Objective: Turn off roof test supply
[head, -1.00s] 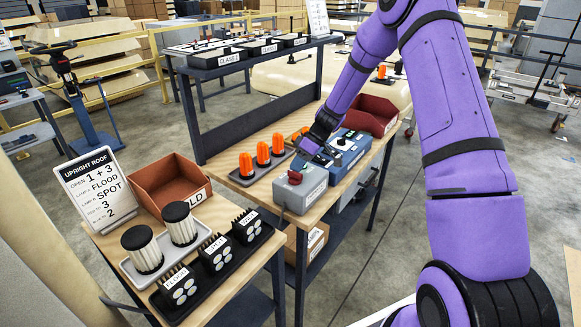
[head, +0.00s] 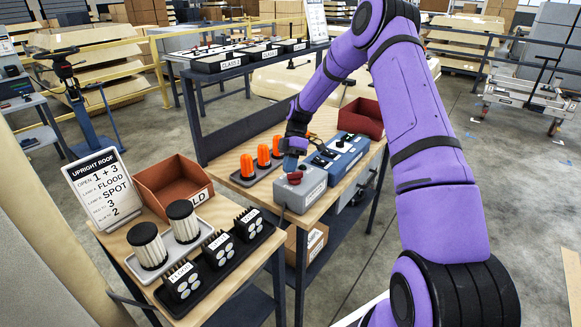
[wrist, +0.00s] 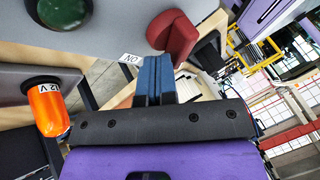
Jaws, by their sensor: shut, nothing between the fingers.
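A grey box (head: 306,190) with a red knob (head: 294,178) on top stands at the near end of the right-hand bench. The label on its front is too small to read. In the wrist view the red knob (wrist: 174,36) stands out from a grey panel, with a green round lamp (wrist: 63,10) and a small "ON" label (wrist: 130,58) nearby. My gripper (head: 290,163) is just above and behind the red knob. Its blue fingers (wrist: 153,78) are shut and empty, close to the knob; I cannot tell whether they touch it.
A blue control box (head: 345,158) stands right behind the grey box. Orange beacons (head: 263,157) stand on a tray to the left. A dark red bin (head: 362,118) is farther back. The front bench holds a brown bin (head: 172,183), filters, lamps and a sign (head: 97,187).

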